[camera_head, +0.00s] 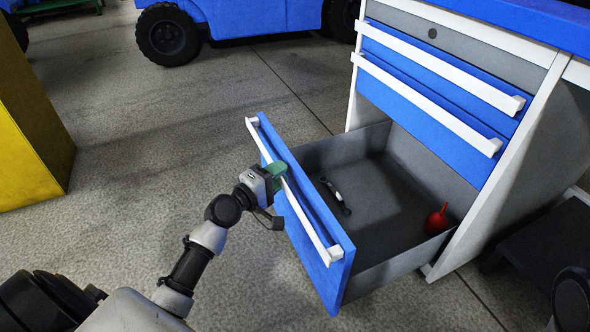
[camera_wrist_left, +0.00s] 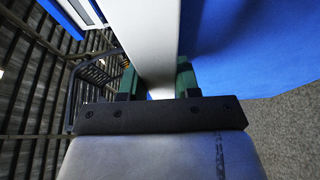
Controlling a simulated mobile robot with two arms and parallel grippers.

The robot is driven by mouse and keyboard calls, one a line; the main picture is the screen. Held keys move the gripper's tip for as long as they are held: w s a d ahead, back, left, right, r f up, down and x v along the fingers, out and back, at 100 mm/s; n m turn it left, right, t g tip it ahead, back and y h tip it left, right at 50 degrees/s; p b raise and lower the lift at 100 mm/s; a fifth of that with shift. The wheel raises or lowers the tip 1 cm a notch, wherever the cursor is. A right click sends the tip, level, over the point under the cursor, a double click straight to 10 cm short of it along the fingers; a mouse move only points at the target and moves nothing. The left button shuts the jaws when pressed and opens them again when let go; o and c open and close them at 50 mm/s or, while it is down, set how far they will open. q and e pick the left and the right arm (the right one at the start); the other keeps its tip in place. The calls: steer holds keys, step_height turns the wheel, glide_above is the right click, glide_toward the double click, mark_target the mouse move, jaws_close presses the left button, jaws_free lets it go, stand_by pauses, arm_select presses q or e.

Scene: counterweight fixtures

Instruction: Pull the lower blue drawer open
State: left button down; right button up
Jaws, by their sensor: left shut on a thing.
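The lower blue drawer (camera_head: 335,262) is pulled well out of the cabinet, and its grey inside shows. Its white bar handle (camera_head: 308,226) runs along the blue front. My left gripper (camera_head: 279,172) is shut on this handle, left of its middle. In the left wrist view the white handle (camera_wrist_left: 153,45) passes between the two green fingertips (camera_wrist_left: 158,82). The blue drawer front (camera_wrist_left: 260,50) is beside it. My right gripper is not in view.
A dark wrench-like tool (camera_head: 335,196) and a red object (camera_head: 437,219) lie in the drawer. Two blue drawers (camera_head: 425,98) above are shut. A yellow block (camera_head: 30,130) stands at left, and a blue wheeled vehicle (camera_head: 255,15) at the back. The floor between is clear.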

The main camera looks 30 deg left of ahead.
arm_select(q)
steer(key=shift+s+a, duration=0.35)
steer(key=shift+s, duration=0.15)
